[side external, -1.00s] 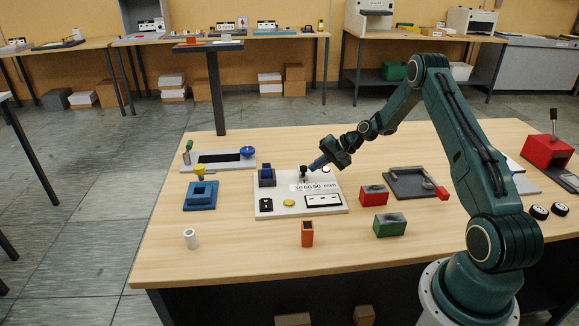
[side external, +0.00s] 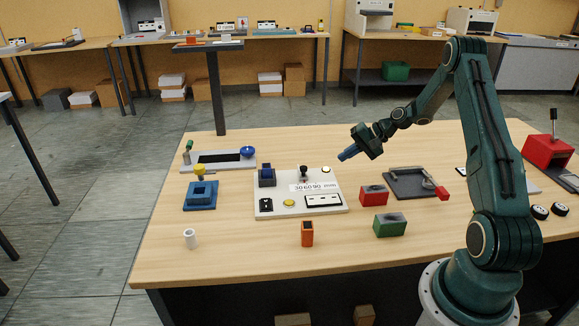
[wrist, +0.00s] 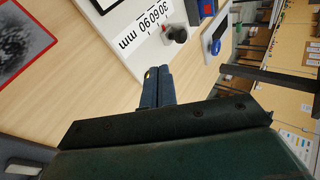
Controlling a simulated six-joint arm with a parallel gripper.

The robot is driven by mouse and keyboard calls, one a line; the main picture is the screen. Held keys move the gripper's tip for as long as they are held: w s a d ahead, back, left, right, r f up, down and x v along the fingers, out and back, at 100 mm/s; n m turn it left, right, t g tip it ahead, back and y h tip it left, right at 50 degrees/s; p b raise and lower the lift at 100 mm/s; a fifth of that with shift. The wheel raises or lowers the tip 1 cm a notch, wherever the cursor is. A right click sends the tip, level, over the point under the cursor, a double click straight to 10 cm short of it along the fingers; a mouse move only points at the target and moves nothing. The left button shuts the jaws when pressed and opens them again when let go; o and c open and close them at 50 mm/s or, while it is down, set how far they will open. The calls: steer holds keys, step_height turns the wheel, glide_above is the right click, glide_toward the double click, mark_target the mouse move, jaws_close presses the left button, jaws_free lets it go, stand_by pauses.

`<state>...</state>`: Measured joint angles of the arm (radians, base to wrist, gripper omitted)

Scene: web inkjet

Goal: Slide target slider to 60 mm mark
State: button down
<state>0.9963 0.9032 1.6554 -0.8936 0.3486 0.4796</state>
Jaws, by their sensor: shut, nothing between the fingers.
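The slider with a dark knob (side external: 304,173) stands on the white panel (side external: 265,212), behind a label strip marked 30, 60, 90 mm (side external: 315,187). In the wrist view the knob (wrist: 178,34) is upright beside the label (wrist: 152,25); its exact reading against the marks is hard to tell. My gripper (side external: 347,154) is shut and empty, in the air to the right of the knob and above it, apart from the panel. In the wrist view its blue fingers (wrist: 157,88) are together, pointing toward the panel edge.
The panel also bears a blue block-like control (side external: 267,176), a yellow button (side external: 289,202) and a black switch (side external: 266,204). A red block (side external: 373,195), a green block (side external: 390,225) and a dark tray (side external: 408,184) lie to the right.

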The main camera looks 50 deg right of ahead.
steer(key=shift+v, duration=1.4)
steer(key=c, duration=1.5)
jaws_free()
steer(key=shift+w, duration=0.1)
steer(key=o, duration=0.3)
steer(key=shift+w+a+f, duration=0.1)
steer(key=shift+w, duration=0.1)
step_height(320, 180, up, 8)
steer(key=n+g+h, duration=0.5)
steer(key=n+g, duration=0.1)
steer(key=g, duration=0.2)
glide_above(304, 167)
steer(key=shift+w, duration=0.1)
step_height(304, 167, down, 14)
steer(key=shift+r, duration=0.1)
